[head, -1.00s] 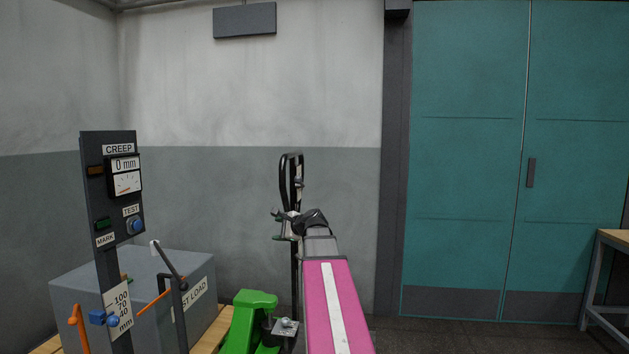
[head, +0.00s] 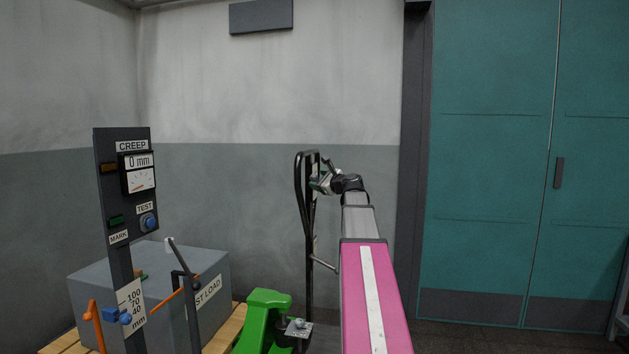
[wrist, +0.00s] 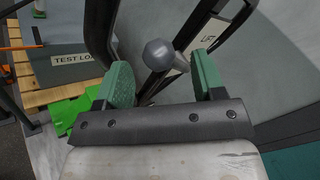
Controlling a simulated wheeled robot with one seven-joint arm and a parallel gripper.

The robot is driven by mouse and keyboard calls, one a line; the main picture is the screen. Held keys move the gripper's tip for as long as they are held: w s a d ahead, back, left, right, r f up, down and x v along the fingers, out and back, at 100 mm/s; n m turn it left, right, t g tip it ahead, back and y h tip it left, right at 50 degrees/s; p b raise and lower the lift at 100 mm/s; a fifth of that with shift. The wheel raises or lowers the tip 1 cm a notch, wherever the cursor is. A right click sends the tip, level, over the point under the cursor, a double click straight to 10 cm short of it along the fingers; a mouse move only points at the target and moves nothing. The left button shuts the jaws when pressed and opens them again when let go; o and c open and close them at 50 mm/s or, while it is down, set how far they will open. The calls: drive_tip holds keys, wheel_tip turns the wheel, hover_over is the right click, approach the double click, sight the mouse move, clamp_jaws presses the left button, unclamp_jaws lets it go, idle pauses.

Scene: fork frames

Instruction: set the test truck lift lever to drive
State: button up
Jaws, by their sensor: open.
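The green truck (head: 266,300) stands beside the pallet, with its tall black loop handle (head: 300,190) upright. My gripper (head: 322,182) is at the upper part of the handle, on its right side. In the wrist view my gripper (wrist: 163,80) is open, its green pads spread. A lever with a grey ball knob (wrist: 159,54) shows between and just beyond the pads. The pads look apart from it. A plate marked "LIFT" (wrist: 208,38) is behind it to the right. The lever's other position marks cannot be read.
A grey test load box (head: 205,270) sits on a wooden pallet (head: 229,328) at left. A dark gauge post (head: 127,190) with a "CREEP" dial reading 0 mm stands in front of it. Teal doors (head: 490,150) are at right. The handle bars flank the lever closely.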

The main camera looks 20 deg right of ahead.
drive_tip(key=shift+x, duration=1.7)
clamp_jaws()
drive_tip(key=shift+s+a+f+n, duration=0.1)
drive_tip(key=shift+s+f+n, duration=0.1)
drive_tip(key=shift+f+n, duration=0.25)
drive_tip(key=shift+s+a+f+n+t+y, duration=0.1)
drive_tip(key=shift+f+n+t+y, duration=0.15)
drive_tip(key=shift+f+n+t, duration=0.3)
drive_tip(key=shift+s+a+f+n+t+y, duration=0.1)
drive_tip(key=shift+f+n+t+y, duration=0.2)
drive_tip(key=shift+f+n, duration=0.4)
unclamp_jaws()
